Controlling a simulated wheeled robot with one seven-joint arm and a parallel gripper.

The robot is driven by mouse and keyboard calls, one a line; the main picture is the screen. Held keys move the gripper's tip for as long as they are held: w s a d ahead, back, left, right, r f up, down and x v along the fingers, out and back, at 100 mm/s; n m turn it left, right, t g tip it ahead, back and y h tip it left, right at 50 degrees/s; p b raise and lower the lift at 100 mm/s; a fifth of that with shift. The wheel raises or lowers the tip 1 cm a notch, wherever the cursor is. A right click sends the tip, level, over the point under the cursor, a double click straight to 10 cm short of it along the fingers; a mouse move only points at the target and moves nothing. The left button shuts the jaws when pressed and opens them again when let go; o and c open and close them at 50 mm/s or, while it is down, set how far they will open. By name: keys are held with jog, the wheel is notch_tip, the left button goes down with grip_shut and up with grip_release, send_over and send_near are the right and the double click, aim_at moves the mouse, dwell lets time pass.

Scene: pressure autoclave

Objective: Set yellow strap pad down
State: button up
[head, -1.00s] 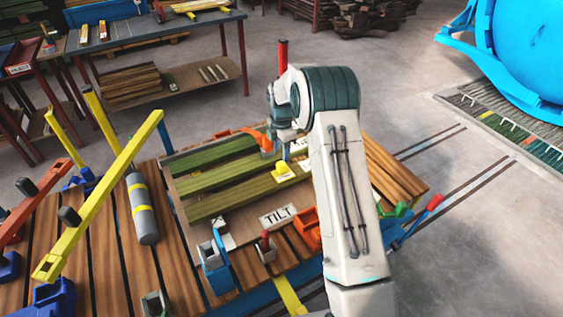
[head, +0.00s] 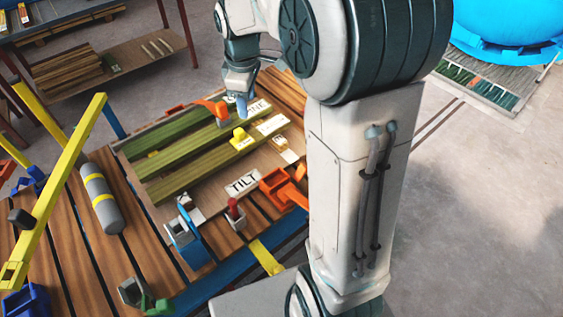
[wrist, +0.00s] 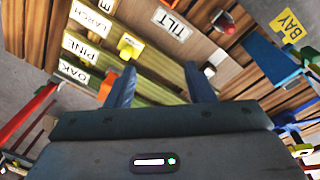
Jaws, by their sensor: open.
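The yellow strap pad (head: 240,138) is a small block at the right end of the green planks (head: 195,158) on the brown board. In the wrist view the yellow pad (wrist: 130,46) lies ahead of my fingers, apart from them. My gripper (head: 242,106) hangs above and behind the pad in the head view. Its two fingers (wrist: 160,86) are spread in the wrist view with nothing between them.
An orange hooked piece (head: 212,108) stands beside my gripper. White labels, one reading TILT (head: 243,184), lie on the board. Orange (head: 281,188) and blue (head: 186,238) clamps stand at the near edge. A yellow bar (head: 62,185) and a grey cylinder (head: 100,198) are at left.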

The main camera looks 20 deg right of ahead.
jog(key=s+m+t, duration=0.1)
jog(key=s+m, duration=1)
jog(key=s, duration=1)
jog(key=shift+s+t, duration=0.3)
jog(key=shift+s, duration=0.1)
